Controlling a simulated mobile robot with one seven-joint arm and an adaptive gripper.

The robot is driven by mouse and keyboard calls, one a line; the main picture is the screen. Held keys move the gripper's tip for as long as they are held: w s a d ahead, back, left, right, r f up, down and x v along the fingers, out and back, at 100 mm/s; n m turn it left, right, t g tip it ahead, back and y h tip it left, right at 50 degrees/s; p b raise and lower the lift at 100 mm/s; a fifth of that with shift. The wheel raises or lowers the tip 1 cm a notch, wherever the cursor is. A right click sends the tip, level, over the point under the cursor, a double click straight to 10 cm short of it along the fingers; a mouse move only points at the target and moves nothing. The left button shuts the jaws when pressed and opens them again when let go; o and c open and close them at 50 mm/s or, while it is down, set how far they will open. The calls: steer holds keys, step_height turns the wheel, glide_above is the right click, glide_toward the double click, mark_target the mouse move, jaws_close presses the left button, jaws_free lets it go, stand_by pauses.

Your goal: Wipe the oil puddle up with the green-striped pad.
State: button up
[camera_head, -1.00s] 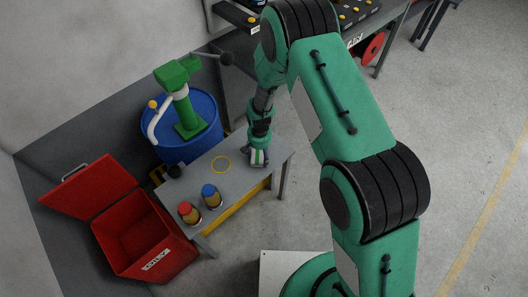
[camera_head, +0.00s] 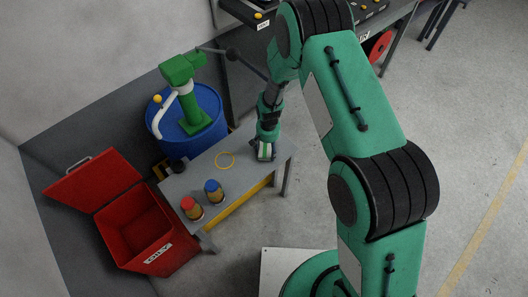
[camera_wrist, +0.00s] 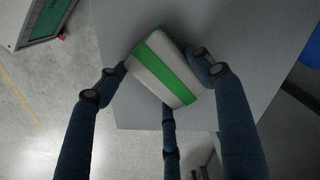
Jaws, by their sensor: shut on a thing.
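The green-striped pad (camera_wrist: 180,82) is pale grey-white with one green band. In the wrist view my gripper (camera_wrist: 160,76) has its dark fingers closed around the pad's sides, and the pad sits tilted across the picture. In the head view the pad (camera_head: 264,153) shows below my gripper (camera_head: 265,146) at the right end of the grey table (camera_head: 240,180). I cannot tell whether the pad touches the tabletop. No oil puddle can be made out clearly; a thin yellow ring (camera_head: 225,152) marks the tabletop left of the pad.
Bottles with a red cap (camera_head: 191,208) and a blue cap (camera_head: 213,193) stand near the table's front edge. A blue drum (camera_head: 205,110) with a green pump stands behind, and an open red bin (camera_head: 140,226) stands left.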

mark_target(282, 142)
steer(key=shift+w+d+b, duration=0.45)
steer(key=shift+w+d, duration=2.8)
steer(key=shift+d, duration=0.05)
step_height(282, 142, up, 8)
steer(key=p, duration=0.3)
steer(key=shift+p, duration=0.4)
